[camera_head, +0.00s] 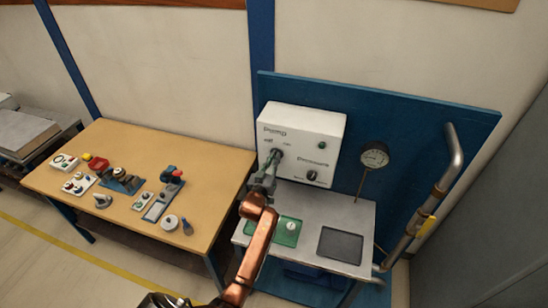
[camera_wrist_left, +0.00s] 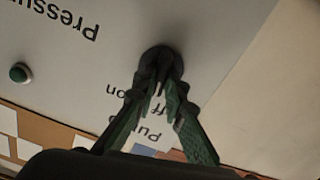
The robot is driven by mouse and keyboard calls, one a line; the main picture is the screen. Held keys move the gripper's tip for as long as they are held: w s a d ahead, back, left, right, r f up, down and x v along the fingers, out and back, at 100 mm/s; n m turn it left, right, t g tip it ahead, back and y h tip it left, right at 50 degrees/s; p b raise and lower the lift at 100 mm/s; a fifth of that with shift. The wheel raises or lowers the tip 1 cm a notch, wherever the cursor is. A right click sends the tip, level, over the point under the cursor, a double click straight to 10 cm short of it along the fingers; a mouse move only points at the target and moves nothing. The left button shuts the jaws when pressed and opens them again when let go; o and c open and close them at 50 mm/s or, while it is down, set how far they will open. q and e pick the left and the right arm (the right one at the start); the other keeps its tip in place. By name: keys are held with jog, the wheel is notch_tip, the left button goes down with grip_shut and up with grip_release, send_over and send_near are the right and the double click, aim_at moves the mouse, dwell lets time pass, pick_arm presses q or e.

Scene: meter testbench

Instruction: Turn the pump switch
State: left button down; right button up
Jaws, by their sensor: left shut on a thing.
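The white pump box (camera_head: 325,135) stands on the metal bench, with "Pump" and "Pressure" labels on its front. My left gripper (camera_head: 275,156) reaches the lower left of that front, under the "Pump" label. In the left wrist view its fingertips (camera_wrist_left: 160,75) are shut around the dark round pump switch (camera_wrist_left: 161,55). The fingers cover most of the switch, so its angle is hard to tell. The "off" and "on" marks are partly behind the fingers. The black pressure knob (camera_head: 312,175) and a green button (camera_head: 322,145) are to the right. My right gripper is not in view.
A round gauge (camera_head: 375,155) on a stem stands right of the box. A green pad (camera_head: 287,232) and a dark plate (camera_head: 341,245) lie on the bench. A wooden table (camera_head: 215,170) with several controls stands left.

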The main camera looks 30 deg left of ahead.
pick_arm(q)
jog(key=shift+n+p, duration=0.95)
jog(key=shift+n, duration=0.85)
jog(key=c, duration=2)
grip_release()
jog(key=v, duration=1.2)
jog(key=shift+a+f, duration=0.1)
